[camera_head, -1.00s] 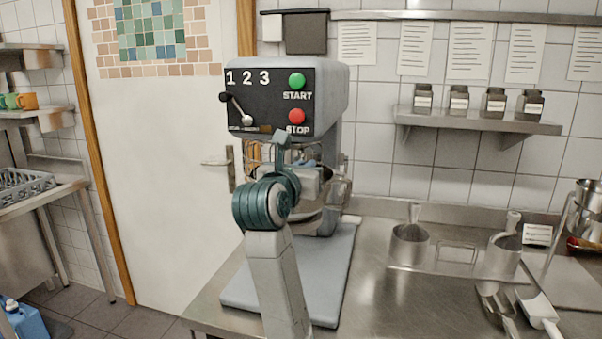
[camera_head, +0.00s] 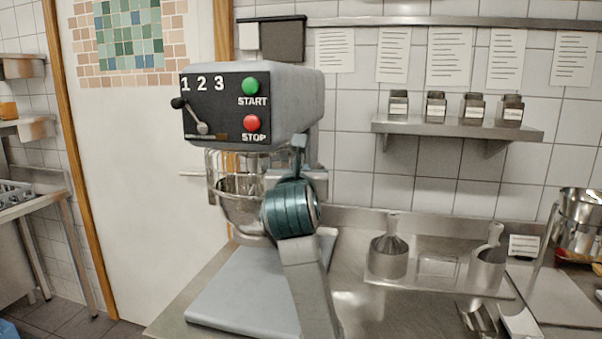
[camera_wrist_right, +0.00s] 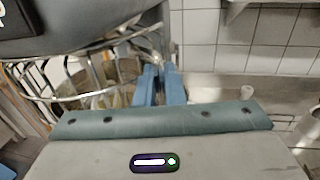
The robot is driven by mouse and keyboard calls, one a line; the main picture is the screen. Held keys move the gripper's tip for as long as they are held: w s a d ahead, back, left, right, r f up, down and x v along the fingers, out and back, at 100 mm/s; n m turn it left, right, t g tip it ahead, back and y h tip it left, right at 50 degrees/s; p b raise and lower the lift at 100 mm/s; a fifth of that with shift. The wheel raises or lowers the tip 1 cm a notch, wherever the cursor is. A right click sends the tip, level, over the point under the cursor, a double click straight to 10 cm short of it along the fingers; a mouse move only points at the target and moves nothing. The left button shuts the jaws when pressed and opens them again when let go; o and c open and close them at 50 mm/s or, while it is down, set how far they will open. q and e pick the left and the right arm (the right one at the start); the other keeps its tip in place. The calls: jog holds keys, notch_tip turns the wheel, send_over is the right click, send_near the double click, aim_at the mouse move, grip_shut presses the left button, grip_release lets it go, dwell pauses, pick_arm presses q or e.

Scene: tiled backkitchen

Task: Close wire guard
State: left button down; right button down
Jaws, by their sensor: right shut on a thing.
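The grey mixer (camera_head: 290,95) stands on the steel counter. Its wire guard (camera_head: 226,162) shows under the mixer head, around the top of the steel bowl (camera_head: 240,212). My arm hides the guard's right part. In the right wrist view the guard's curved wires (camera_wrist_right: 80,92) run from the left up to my fingers. My right gripper (camera_wrist_right: 160,78) is shut on the guard's edge at the right side of the mixer; the exact contact is small and partly hidden. My left gripper is not in view.
The counter (camera_head: 355,300) right of the mixer base holds a tray with metal containers (camera_head: 388,258) and scoops. A shelf (camera_head: 455,128) with several jars hangs on the tiled wall. A white door (camera_head: 140,200) stands behind on the left.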

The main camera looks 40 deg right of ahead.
jog(key=shift+r, duration=0.1)
jog(key=c, duration=1.8)
grip_release()
jog(key=shift+o, duration=1)
jog(key=shift+d, duration=0.1)
jog(key=shift+s, duration=0.1)
